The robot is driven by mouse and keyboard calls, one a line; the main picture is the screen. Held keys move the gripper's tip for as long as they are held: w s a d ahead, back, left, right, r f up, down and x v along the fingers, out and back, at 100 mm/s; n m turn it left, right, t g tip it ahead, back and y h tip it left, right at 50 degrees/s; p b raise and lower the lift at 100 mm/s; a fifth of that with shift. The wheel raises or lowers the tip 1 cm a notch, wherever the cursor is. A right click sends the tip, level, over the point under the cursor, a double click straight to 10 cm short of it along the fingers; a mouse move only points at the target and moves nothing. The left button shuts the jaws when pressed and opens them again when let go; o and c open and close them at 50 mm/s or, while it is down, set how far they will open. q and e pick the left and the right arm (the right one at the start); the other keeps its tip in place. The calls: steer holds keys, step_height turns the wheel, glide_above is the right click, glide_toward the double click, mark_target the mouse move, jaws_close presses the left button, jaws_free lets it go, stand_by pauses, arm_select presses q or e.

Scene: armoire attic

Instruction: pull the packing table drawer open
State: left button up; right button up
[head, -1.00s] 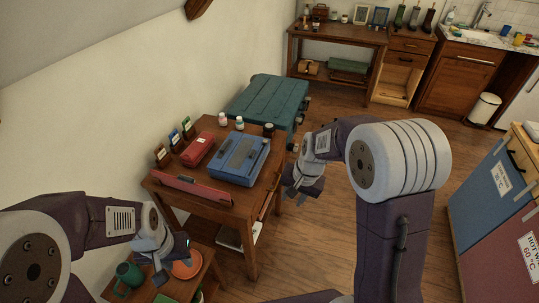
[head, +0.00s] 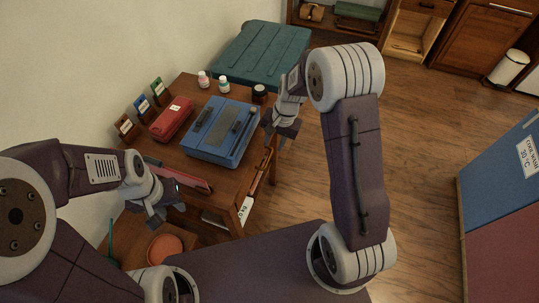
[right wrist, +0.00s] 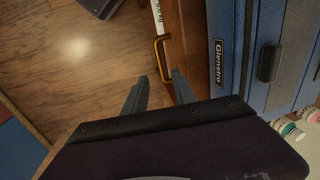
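The wooden packing table (head: 229,184) stands left of centre in the head view. Its drawer front (head: 261,172) is on the right side and looks closed, though my right arm partly covers that side. In the right wrist view a yellow, brass-like handle (right wrist: 157,52) sticks out from the drawer front (right wrist: 190,50). My right gripper (head: 281,138) is open beside that side; in the right wrist view its two fingers (right wrist: 160,88) are spread just short of the handle, with nothing between them. My left gripper (head: 163,212) looks open and empty near the table's front left.
On the table are a blue case (head: 221,132), a red case (head: 171,119), small bottles (head: 203,80) and a dark jar (head: 259,94). A teal crate (head: 262,54) stands behind. An orange plate (head: 164,248) is at the lower left. Floor right of the table is clear.

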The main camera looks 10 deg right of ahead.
mark_target(269, 158)
steer(key=f, duration=0.3)
steer(key=f+b, duration=0.1)
steer(key=f, duration=0.2)
steer(key=w+a+f+b, duration=0.1)
steer(key=f, duration=0.2)
steer(key=shift+w+a, duration=0.1)
jaws_close()
stand_by(1.1)
